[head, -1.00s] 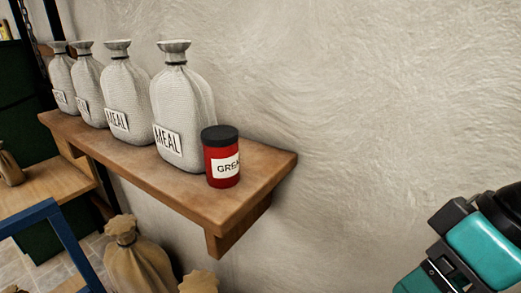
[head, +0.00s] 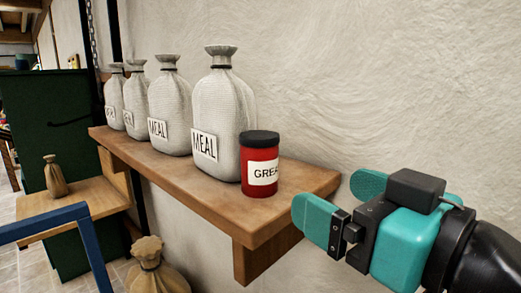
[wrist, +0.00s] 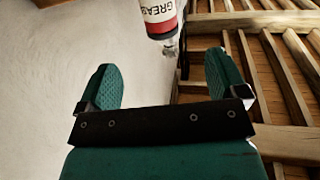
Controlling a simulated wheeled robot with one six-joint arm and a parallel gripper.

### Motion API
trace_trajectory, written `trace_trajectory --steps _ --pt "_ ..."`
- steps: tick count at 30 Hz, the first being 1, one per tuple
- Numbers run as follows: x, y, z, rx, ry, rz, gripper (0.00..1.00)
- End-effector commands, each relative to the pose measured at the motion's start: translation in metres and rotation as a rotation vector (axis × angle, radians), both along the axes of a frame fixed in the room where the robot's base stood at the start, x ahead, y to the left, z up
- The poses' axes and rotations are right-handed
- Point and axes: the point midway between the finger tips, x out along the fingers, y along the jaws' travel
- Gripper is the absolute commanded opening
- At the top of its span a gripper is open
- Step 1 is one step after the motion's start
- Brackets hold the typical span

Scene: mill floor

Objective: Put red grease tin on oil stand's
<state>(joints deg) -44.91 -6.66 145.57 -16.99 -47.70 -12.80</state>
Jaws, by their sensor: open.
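The red grease tin (head: 259,180) with a black lid and a white label stands upright on a wooden wall shelf (head: 290,207), near its right end. My gripper (head: 335,205) is open and empty, just right of the shelf's end and apart from the tin. In the wrist view, the tin (wrist: 159,14) shows at the top, beyond and between the two open teal fingers (wrist: 163,88). The oil stand is not identifiable in these frames.
Several white meal sacks (head: 218,105) stand in a row on the shelf, the nearest close behind the tin's left side. A brown sack (head: 155,272) sits below. A small sack (head: 54,178) stands on a lower wooden table (head: 85,208). A blue frame (head: 45,222) is at lower left.

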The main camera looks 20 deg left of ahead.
Motion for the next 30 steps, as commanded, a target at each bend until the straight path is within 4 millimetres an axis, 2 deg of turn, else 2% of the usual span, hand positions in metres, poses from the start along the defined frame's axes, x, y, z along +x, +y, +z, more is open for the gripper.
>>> trace_trajectory --steps 1,9,17,24,30 --pt "0.004 0.006 0.008 -0.005 0.006 0.002 0.91" --pt "0.016 0.028 0.006 -0.007 0.004 0.014 0.91" --pt "0.027 0.038 0.006 -0.004 0.009 -0.002 0.91" --pt "0.047 0.069 0.006 -0.001 0.003 0.0 0.91" --pt "0.053 0.079 0.002 -0.001 0.003 0.0 0.91"
